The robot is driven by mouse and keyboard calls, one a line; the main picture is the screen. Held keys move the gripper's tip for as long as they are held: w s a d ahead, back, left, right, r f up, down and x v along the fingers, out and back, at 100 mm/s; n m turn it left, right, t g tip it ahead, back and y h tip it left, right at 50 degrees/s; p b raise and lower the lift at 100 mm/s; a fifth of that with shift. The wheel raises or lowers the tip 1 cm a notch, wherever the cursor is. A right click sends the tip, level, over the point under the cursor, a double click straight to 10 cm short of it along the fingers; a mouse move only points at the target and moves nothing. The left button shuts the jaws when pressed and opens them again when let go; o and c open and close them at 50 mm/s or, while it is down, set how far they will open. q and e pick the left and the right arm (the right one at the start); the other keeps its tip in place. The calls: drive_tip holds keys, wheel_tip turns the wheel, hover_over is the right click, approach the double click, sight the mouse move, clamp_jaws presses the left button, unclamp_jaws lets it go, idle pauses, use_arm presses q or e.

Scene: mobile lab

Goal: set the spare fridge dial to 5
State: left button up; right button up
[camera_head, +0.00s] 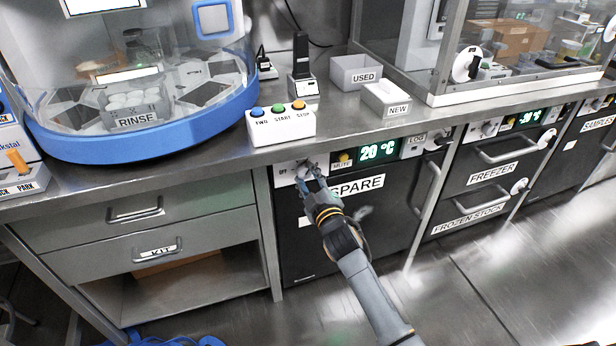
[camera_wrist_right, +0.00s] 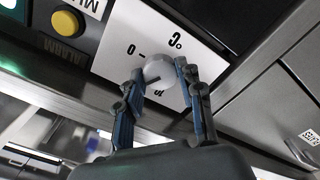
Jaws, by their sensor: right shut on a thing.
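The spare fridge (camera_head: 292,235) is a dark unit under the bench, with a SPARE label and a green display (camera_head: 378,151) reading 20 °C. My right gripper (camera_head: 308,172) reaches its control panel at the left end and mostly hides the dial there. In the right wrist view the dial (camera_wrist_right: 158,68) is a pale round knob on a white plate with printed marks, seen turned over. My right gripper's fingers (camera_wrist_right: 160,80) are shut on the dial from both sides. A short dark line shows on the knob's lower part; I cannot tell its exact setting. My left gripper is not in view.
A yellow button (camera_wrist_right: 67,20) sits beside the dial plate. Above, the bench edge carries a button box (camera_head: 281,128). Drawers (camera_head: 95,225) are to the left, and the freezer (camera_head: 480,175) is to the right. The floor in front is clear.

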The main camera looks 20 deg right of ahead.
drive_tip(key=shift+f, duration=0.1)
drive_tip(key=o, duration=1.2)
drive_tip(key=s, duration=1.2)
drive_tip(key=shift+d, duration=0.25)
